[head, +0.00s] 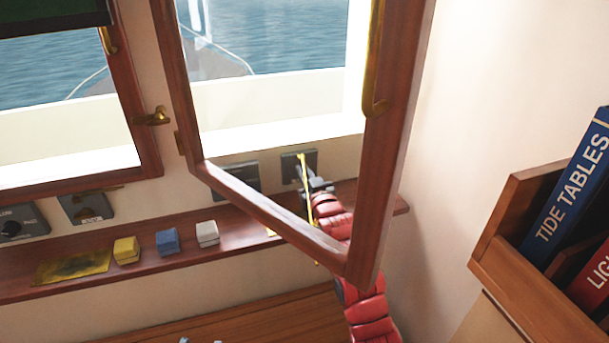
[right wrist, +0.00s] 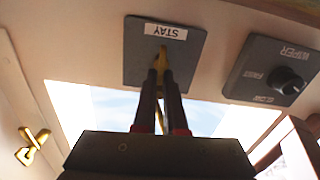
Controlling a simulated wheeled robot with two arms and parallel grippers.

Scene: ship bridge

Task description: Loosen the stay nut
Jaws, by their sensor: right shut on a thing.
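The grey plate labelled STAY (right wrist: 135,62) is upside down in the right wrist view, with a brass piece, seemingly the stay nut (right wrist: 163,57), at its middle. My right gripper (right wrist: 160,74) is shut on this brass piece, its dark fingers close together in front of the plate. In the head view the right gripper (head: 318,186) is at the grey stay plate (head: 291,165), seen past the open window frame. A thin brass stay rod (head: 308,205) runs down beside it. The fingers hide part of the nut. My left gripper is not in view.
The open wooden window frame (head: 372,200) stands in front of my right arm. A ledge (head: 75,280) holds a yellow block (head: 126,250), a blue block (head: 167,242) and a white block (head: 207,233). A wiper knob (right wrist: 287,80) is beside the stay plate. A bookcase (head: 520,275) stands right.

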